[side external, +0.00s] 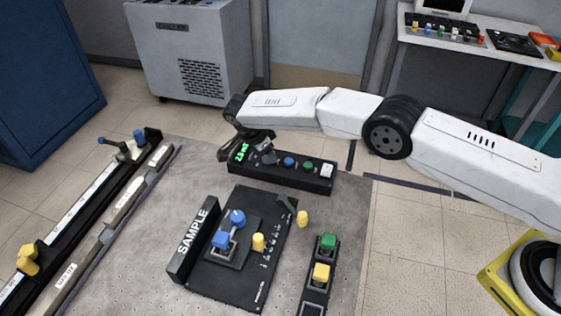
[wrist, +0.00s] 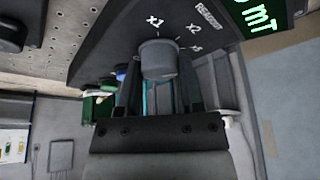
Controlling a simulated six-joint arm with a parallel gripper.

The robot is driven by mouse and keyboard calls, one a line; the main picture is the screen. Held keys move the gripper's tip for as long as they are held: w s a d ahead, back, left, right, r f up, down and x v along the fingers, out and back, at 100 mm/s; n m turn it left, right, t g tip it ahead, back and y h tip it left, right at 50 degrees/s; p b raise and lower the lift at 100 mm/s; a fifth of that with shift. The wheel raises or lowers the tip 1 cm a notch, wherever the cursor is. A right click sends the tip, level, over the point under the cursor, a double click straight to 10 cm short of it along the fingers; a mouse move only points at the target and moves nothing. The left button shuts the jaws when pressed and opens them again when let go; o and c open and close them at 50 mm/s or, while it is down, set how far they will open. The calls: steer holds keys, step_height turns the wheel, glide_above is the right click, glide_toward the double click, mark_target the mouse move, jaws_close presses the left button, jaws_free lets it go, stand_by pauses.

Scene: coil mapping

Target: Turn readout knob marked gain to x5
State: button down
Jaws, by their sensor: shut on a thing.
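The readout box (side external: 300,177) is black, with a green lit display (side external: 240,152) at its left end. In the wrist view its panel carries the marks x1 (wrist: 154,21), x2 (wrist: 193,29) and x5 (wrist: 196,49) around a grey round knob (wrist: 159,58). My gripper (wrist: 158,80) has one finger on each side of this knob and is shut on it. In the side view my gripper (side external: 262,143) is over the left part of the box and partly hides the knob. I cannot tell which mark the knob points to.
Blue (side external: 289,162) and green (side external: 308,166) knobs and a white part (side external: 326,171) sit farther right on the box. The black SAMPLE board (side external: 245,275) with blue and yellow parts lies in front. A narrow rack (side external: 318,293) holds green and yellow parts.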

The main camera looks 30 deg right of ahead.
steer(key=shift+m, duration=0.7)
steer(key=shift+c, duration=1.1)
jaws_free()
steer(key=shift+r, duration=0.1)
steer(key=v, duration=0.7)
steer(key=shift+r, duration=0.2)
steer(key=shift+w, duration=0.1)
